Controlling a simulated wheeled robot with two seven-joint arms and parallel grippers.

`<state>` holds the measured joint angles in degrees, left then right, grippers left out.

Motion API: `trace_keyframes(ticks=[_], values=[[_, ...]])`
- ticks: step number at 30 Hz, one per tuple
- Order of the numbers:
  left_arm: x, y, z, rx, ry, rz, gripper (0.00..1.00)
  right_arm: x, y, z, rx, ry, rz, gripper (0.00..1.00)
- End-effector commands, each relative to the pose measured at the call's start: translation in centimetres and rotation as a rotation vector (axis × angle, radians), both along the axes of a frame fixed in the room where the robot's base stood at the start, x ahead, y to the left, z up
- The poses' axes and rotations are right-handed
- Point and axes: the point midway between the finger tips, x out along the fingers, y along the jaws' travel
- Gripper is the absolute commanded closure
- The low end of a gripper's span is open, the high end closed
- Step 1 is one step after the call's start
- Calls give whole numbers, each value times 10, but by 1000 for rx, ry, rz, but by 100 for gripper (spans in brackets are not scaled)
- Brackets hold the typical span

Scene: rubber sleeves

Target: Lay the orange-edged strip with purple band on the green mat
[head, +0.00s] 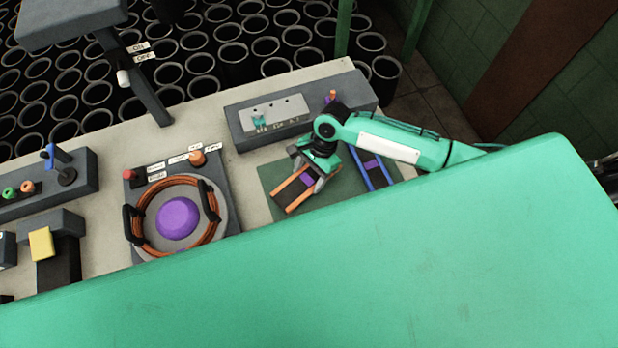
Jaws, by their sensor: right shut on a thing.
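The orange-edged strip with a purple band (291,193) is dark between its orange edges and sits at an angle over the green mat (268,176). My right gripper (312,178) is shut on its upper right end. I cannot tell whether the strip touches the mat or is held just above it. A blue-edged strip with a purple band (372,166) lies to the right, partly hidden by my right arm. My left gripper is not in view.
A grey panel box (246,125) stands behind the mat. A grey unit with a coiled orange cable and purple dome (178,217) stands to the left. Further left are a blue-handled lever box (67,175) and a yellow block (41,244). Many dark tubes (233,53) stand beyond the table.

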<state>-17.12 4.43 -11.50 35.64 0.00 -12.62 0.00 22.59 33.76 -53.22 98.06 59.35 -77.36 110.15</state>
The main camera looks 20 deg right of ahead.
Motion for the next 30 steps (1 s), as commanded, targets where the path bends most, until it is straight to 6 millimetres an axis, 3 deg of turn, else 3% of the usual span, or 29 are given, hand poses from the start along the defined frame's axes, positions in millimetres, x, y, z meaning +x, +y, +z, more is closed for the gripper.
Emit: trace_keyframes(ticks=[10,22,23,25,26,30], values=[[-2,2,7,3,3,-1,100,0,0,-38,-1,1,-1,53],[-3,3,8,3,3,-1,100,0,0,-44,1,0,0,53],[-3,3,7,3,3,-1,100,0,0,-45,1,-1,1,33],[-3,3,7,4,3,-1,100,0,0,-44,1,-1,1,19],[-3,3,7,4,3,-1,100,0,0,-44,1,-1,1,15],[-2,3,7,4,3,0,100,0,0,-44,1,-1,1,15]])
